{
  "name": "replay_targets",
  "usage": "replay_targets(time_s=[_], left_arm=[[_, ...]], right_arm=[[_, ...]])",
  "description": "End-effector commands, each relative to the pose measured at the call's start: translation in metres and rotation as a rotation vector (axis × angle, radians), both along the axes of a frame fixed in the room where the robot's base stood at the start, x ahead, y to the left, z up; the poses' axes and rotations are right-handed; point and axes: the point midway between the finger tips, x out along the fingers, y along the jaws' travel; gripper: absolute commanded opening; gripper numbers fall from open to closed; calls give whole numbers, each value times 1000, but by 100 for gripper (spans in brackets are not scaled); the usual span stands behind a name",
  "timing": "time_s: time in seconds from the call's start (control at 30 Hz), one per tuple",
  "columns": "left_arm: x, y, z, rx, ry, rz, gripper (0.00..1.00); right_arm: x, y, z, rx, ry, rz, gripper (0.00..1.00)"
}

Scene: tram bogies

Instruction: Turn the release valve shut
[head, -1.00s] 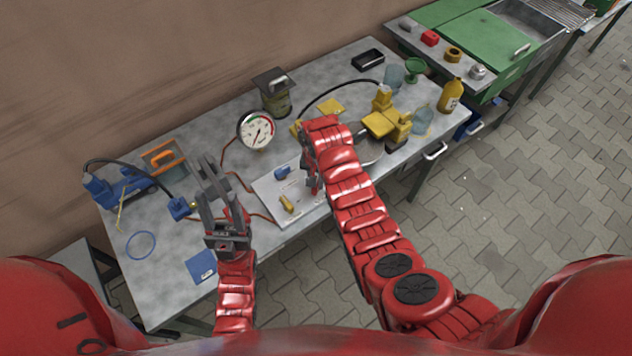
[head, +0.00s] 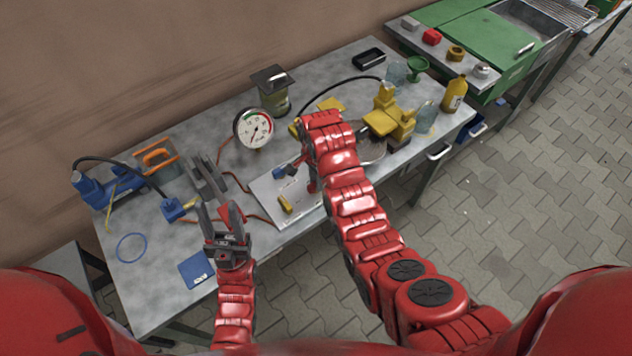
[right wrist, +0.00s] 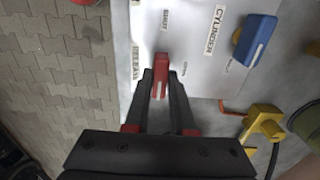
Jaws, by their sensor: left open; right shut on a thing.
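The release valve's red handle (right wrist: 161,72) is between the fingertips of my right gripper (right wrist: 160,88) in the right wrist view, and the gripper is shut on it. "RELEASE" is printed left of it, "SHUT" above, and a smaller word right. The handle's long side runs up and down in that picture. In the head view, my right gripper (head: 312,180) is at the far right part of the pale valve panel (head: 266,190) and hides the handle. My left gripper (head: 207,182) is open and empty, left of the panel. A pressure gauge (head: 253,129) stands behind it.
The panel also has a blue handle (head: 284,172), marked "CYLINDER" in the right wrist view (right wrist: 255,40), and a yellow handle (head: 285,203). A yellow pump (head: 384,118) stands right of my right arm. A blue tool (head: 110,187) and cable lie left. The bench's front left is mostly clear.

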Motion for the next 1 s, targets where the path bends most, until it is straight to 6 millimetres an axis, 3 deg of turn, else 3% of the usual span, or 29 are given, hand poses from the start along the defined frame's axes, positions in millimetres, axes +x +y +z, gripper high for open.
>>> replay_targets(time_s=[0.53, 0.57, 0.7, 1.0], left_arm=[[0, 0, -2, 0, 0, 0, 50], [0, 0, -2, 0, 0, 0, 50], [0, 0, -2, 0, 0, 0, 50], [0, 0, -1, 0, 0, 0, 50]], right_arm=[[-1, 0, 0, 0, 2, -21, 0], [-1, 0, 0, 0, 2, -21, 28], [-1, 0, 0, 0, 1, -21, 52], [0, 0, 1, 0, 0, -21, 52]])
